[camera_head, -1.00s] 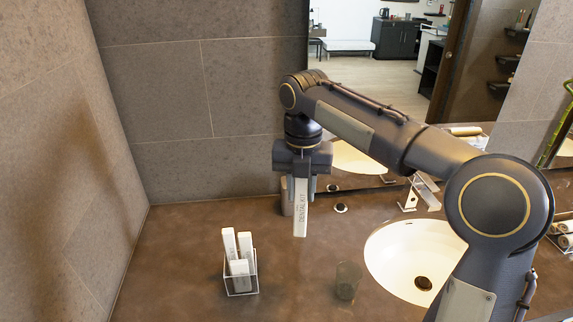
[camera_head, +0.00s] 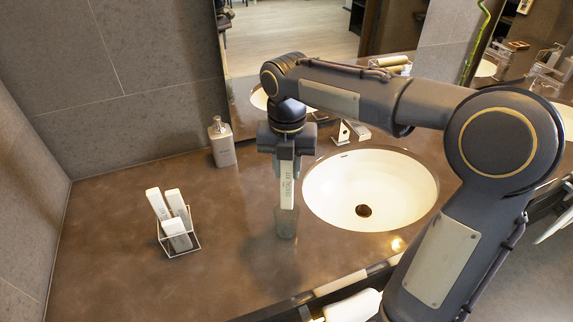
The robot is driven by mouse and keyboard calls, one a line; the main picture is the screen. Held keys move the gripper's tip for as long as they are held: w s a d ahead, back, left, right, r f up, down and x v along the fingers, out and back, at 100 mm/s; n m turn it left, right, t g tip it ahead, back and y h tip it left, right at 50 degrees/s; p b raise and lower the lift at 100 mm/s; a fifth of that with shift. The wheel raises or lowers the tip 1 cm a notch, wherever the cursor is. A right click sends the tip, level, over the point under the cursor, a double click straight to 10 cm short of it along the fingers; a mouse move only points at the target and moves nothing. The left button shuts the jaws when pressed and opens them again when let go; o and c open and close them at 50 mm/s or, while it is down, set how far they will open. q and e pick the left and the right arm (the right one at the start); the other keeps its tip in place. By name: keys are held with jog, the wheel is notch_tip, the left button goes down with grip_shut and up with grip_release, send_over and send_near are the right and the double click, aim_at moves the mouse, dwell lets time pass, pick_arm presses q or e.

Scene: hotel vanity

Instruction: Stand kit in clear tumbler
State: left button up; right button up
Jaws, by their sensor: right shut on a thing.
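My right gripper (camera_head: 286,168) points down and is shut on the upper part of a slim white box marked as a dental kit (camera_head: 287,190). The kit hangs upright. The clear tumbler (camera_head: 286,224), dark and see-through, stands on the counter left of the basin. The kit's lower end lines up with the tumbler's mouth in this view; I cannot tell whether it is inside or just above it. My left gripper is out of view.
A clear-sided holder (camera_head: 181,245) with several white boxes stands on the brown counter (camera_head: 120,285) at left. A soap bottle (camera_head: 221,143) stands by the back wall. The basin (camera_head: 335,205) and faucet (camera_head: 342,134) are right of the tumbler. The front-left counter is clear.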

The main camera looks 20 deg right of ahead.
aim_at(286, 194)
jog(key=shift+f+b, duration=2.75)
jog(key=shift+f, duration=1.65)
jog(key=o, duration=1)
notch_tip(286, 194, up, 8)
jog(key=shift+f, duration=0.1)
